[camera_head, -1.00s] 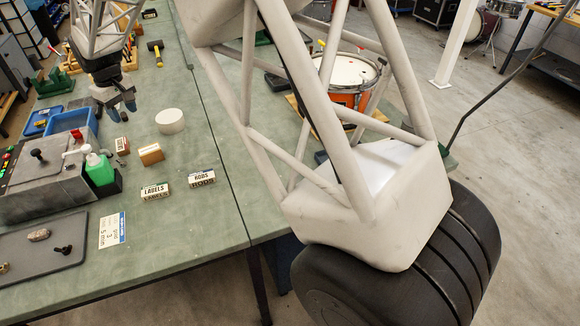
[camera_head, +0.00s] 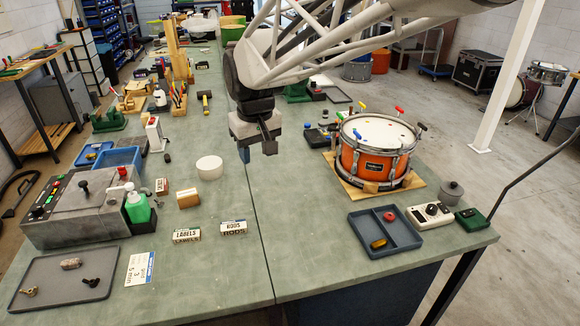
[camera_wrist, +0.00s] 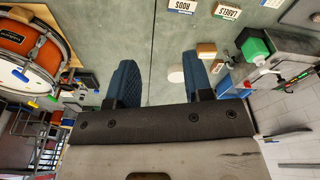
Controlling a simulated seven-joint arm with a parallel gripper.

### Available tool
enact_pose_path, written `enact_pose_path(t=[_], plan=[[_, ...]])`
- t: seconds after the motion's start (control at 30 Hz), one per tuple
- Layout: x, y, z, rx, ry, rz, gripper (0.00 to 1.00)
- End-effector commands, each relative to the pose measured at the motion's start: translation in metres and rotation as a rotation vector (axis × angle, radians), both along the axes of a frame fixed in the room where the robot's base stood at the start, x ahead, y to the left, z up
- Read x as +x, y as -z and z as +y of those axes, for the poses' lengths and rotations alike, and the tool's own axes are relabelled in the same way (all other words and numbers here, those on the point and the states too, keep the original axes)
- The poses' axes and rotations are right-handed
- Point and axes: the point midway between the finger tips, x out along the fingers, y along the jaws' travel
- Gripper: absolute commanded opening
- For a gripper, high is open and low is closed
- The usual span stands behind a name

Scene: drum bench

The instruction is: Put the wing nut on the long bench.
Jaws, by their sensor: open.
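A small brass winged piece (camera_head: 28,291), which looks like a wing nut, lies at the left of a dark grey tray (camera_head: 50,301) at the front left. A black winged piece (camera_head: 90,282) lies on the same tray; I cannot tell for certain which is the wing nut. The tray rests on the long green-topped bench (camera_head: 215,272). My gripper (camera_head: 258,152) hangs over the middle of the bench near the seam, open and empty, well apart from the tray. In the wrist view, my gripper (camera_wrist: 160,76) shows two spread blue fingers with bench top between them.
A grey machine (camera_head: 75,212), green bottle (camera_head: 137,208), white disc (camera_head: 209,167) and LABELS (camera_head: 187,235) and RODS (camera_head: 233,228) blocks stand on the left. An orange drum (camera_head: 375,152) and divided tray (camera_head: 384,232) are on the right. The front middle is bare.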

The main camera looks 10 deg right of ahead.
Motion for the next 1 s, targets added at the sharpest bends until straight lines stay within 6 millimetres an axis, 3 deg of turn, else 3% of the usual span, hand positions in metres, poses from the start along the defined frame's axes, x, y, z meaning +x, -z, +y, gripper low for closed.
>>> enact_pose_path(t=[0.3, 0.7, 0.83, 1.0], plan=[[-0.092, 0.000, -0.051, 0.012, 0.120, -0.035, 0.47], [-0.200, 0.024, -0.093, 0.024, 0.263, -0.075, 0.47], [-0.223, 0.032, -0.099, 0.026, 0.294, -0.084, 0.47], [-0.237, 0.038, -0.103, 0.027, 0.313, -0.089, 0.47]])
